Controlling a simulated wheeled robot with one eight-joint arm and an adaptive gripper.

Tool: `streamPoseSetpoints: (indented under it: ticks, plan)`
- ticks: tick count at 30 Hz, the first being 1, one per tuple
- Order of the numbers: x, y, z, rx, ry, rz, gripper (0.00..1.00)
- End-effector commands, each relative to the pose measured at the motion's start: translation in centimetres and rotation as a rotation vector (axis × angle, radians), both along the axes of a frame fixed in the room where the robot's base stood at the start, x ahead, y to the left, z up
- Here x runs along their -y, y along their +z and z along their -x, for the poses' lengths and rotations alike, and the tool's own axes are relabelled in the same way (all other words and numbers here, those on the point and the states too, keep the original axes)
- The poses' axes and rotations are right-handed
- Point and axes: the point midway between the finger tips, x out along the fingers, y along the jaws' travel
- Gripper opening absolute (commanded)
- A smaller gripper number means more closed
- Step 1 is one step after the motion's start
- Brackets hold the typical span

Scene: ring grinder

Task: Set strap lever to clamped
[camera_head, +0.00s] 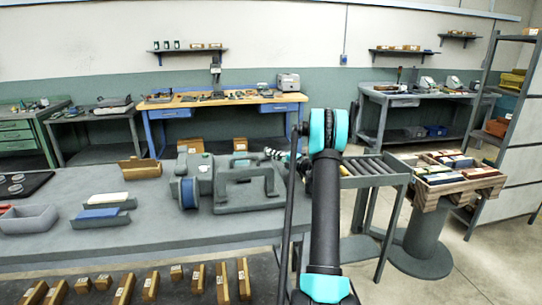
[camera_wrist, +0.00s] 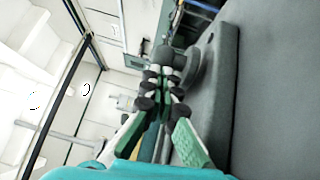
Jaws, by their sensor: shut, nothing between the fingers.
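A grey machine (camera_head: 205,178) with a blue wheel on its left stands on the grey workbench. A grey frame-like part (camera_head: 246,188) sits at its right side. My gripper (camera_head: 272,154) reaches in from the right at the frame's upper right. In the wrist view my gripper (camera_wrist: 160,90) is shut and empty, its dark fingertip pads together. A rounded dark grey knob-like end (camera_wrist: 170,57) lies just beyond the tips; I cannot tell whether they touch. I cannot single out the strap lever for certain in either view.
A white block and a blue-based block (camera_head: 98,216) lie left of the machine, near a grey tray (camera_head: 30,219). A wooden block (camera_head: 141,168) sits behind. A roller stand (camera_head: 375,168) is to the right.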

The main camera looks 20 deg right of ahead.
Motion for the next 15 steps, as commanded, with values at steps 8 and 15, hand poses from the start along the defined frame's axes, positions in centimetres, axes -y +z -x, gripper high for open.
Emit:
streamPoseSetpoints:
  ticks: [8, 15]
  plan:
    - [0.8, -0.1, -1.7, 0.000, 0.189, 0.000, 0.00]
    - [0.9, 0.0, -3.5, 0.000, 0.218, 0.001, 0.00]
